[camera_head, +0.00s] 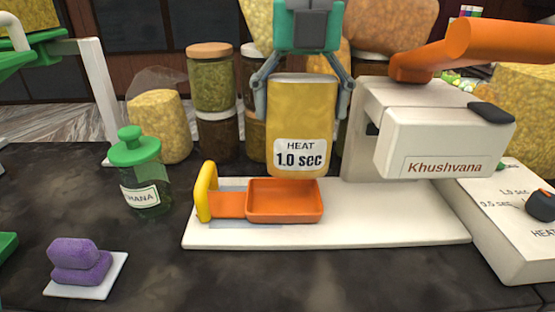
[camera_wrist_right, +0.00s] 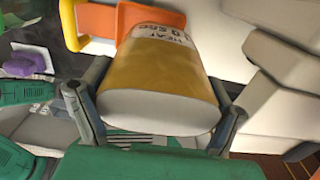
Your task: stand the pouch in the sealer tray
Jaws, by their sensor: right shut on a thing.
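The pouch (camera_head: 300,115) is yellow-gold with a white label reading "HEAT 1.0 sec", and stands upright in the head view. My right gripper (camera_head: 305,95) comes from above, its two fingers shut on the pouch's upper sides. The right wrist view shows the pouch (camera_wrist_right: 160,85) between the fingers (camera_wrist_right: 155,120). The orange sealer tray (camera_head: 285,217), with a yellow handle (camera_head: 205,192), sits on the white sealer base. The pouch's lower edge is at the tray's back rim in the picture; I cannot tell whether they touch. My left gripper cannot be made out.
The white sealer (camera_head: 430,145) marked Khushvana, with an orange lever (camera_head: 490,42), stands right of the pouch. A green-lidded jar (camera_head: 140,175) and purple blocks on a white slab (camera_head: 98,278) are left. Stacked jars (camera_head: 210,80) stand behind. The dark counter's front is mostly clear.

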